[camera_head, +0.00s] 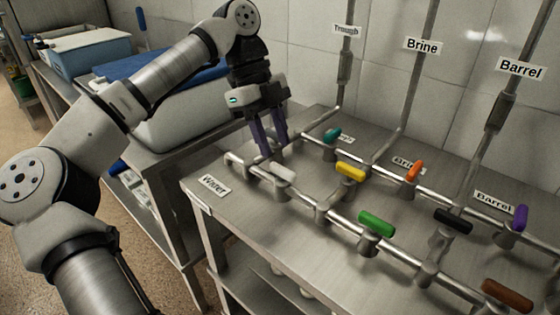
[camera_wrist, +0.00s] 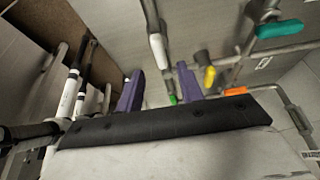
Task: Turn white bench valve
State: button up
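The white valve handle (camera_head: 283,172) sits on the near pipe run of the steel bench, at its left end beside the Water label (camera_head: 214,185). In the wrist view a white handle (camera_wrist: 157,50) shows between and beyond my fingers. My gripper (camera_head: 273,151) points down just above and behind the white handle. Its two purple fingers (camera_wrist: 160,90) are apart with nothing between them that I can see gripped. I cannot tell from these views whether a fingertip touches the handle or the pipe.
Teal (camera_head: 333,135), yellow (camera_head: 351,172), orange (camera_head: 414,171), green (camera_head: 377,223), black (camera_head: 453,221), purple (camera_head: 520,217) and brown (camera_head: 507,296) handles stand along the pipes. Vertical pipes rise by the tiled wall. A white tub (camera_head: 175,128) stands on the bench to the left.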

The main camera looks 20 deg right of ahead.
aim_at(283, 168)
jog(key=shift+x, duration=2.65)
grip_shut()
